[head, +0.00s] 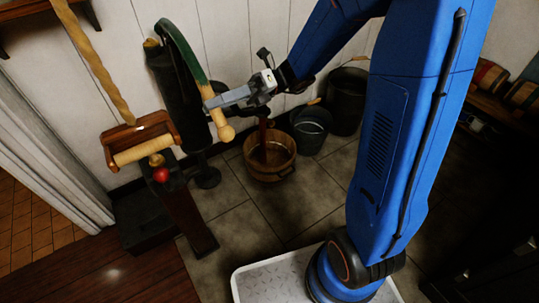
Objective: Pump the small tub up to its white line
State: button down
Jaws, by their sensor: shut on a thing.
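The hand pump (172,85) stands against the white plank wall, with a dark body and a curved green lever (183,50). The lever ends in a pale wooden grip (223,127) that hangs low. The small wooden tub (283,172) stands on the floor, right of the pump and below my gripper. A dark reddish upright shape (263,140) reaches down into the tub; I cannot tell whether it is liquid or solid. The white line and the level inside cannot be made out.
A dark bucket (311,130) and a larger dark pail (347,100) stand right of the tub. A wooden roller (142,150) and a red ball-like thing (160,175) are at left. Bare floor tiles (300,210) lie in front of the tub.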

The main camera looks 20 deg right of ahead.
jog(key=r+m, duration=0.1)
jog(key=r, duration=0.2)
jog(key=r+m, duration=0.1)
jog(key=r, duration=0.2)
jog(key=s+r+m, duration=0.1)
jog(key=r, duration=0.2)
jog(key=shift+d+r+m, duration=0.1)
jog(key=shift+r+m, duration=0.1)
jog(key=shift+m, duration=0.1)
